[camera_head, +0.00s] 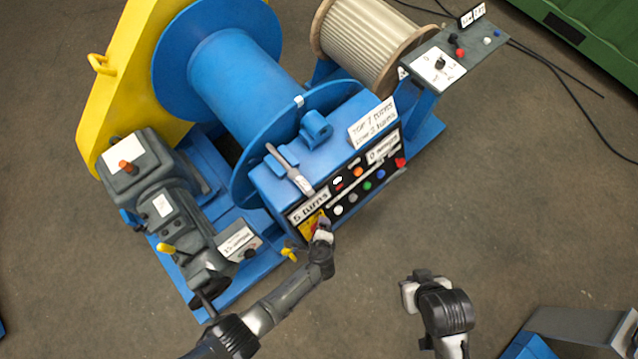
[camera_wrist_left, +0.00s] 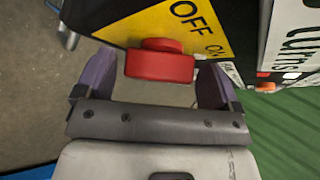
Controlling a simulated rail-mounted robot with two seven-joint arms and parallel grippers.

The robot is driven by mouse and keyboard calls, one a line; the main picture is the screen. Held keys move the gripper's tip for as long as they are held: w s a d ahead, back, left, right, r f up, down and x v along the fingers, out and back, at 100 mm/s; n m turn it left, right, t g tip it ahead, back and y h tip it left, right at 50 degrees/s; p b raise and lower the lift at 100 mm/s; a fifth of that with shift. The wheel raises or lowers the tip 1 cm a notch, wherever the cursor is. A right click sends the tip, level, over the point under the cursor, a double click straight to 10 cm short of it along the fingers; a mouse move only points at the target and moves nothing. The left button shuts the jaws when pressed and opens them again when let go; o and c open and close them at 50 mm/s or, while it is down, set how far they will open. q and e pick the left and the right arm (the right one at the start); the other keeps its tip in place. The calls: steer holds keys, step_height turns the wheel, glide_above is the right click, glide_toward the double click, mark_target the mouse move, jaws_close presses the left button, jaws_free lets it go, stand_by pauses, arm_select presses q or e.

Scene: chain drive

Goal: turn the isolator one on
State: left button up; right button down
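The isolator is a red knob (camera_wrist_left: 160,64) on a yellow plate (camera_wrist_left: 190,25) marked OFF and ON, at the panel's edge in the left wrist view. In the head view the yellow plate (camera_head: 310,226) is at the panel's lower left, partly covered by my left gripper (camera_head: 323,231). In the left wrist view the gripper (camera_wrist_left: 157,82) is open, with one purple finger on each side of the knob. A narrow gap shows at the left finger; contact at the right one is unclear. My right gripper (camera_head: 408,292) is away from the panel, over bare floor; its opening is unclear.
The black panel (camera_head: 357,190) carries several coloured buttons and lamps right of the isolator. A lever (camera_head: 285,165) sits on the blue housing above. A gearbox with a yellow handle (camera_head: 168,248) stands left. A grey control box (camera_head: 455,55) stands upper right. Floor before the panel is clear.

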arm_select(q)
steer(key=shift+o, duration=0.4)
steer(key=shift+s+r, duration=0.25)
steer(key=shift+r, duration=0.1)
steer(key=p+v, duration=0.4)
steer(key=v, duration=0.9)
